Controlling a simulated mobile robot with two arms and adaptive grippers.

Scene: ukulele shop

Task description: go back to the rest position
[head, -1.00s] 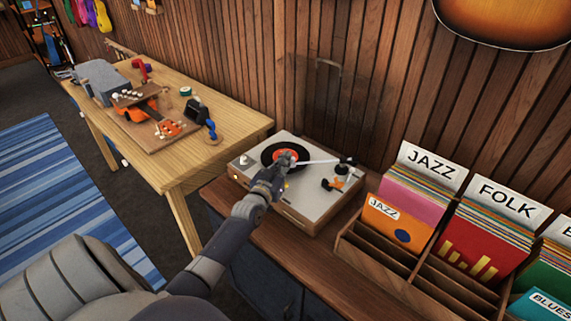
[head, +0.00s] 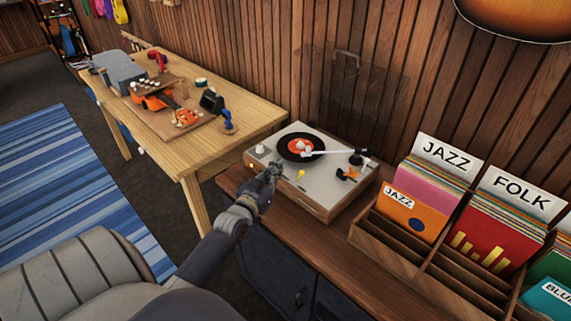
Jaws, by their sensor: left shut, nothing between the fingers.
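My left gripper (head: 275,171) is shut and empty. It is in front of the turntable (head: 322,198), over or near its front left edge; the exact gap cannot be told. The turntable sits on a brown wooden cabinet (head: 330,240). A black record with an orange label (head: 289,142) lies on its platter, and the white tonearm (head: 328,153) reaches across to the record. My right gripper is not in view.
Right of the turntable stands a wooden record crate (head: 384,243) with JAZZ and FOLK dividers. At left, a wooden workbench (head: 240,112) carries an orange ukulele (head: 152,100) and tools. A blue striped rug (head: 60,190) lies on open floor.

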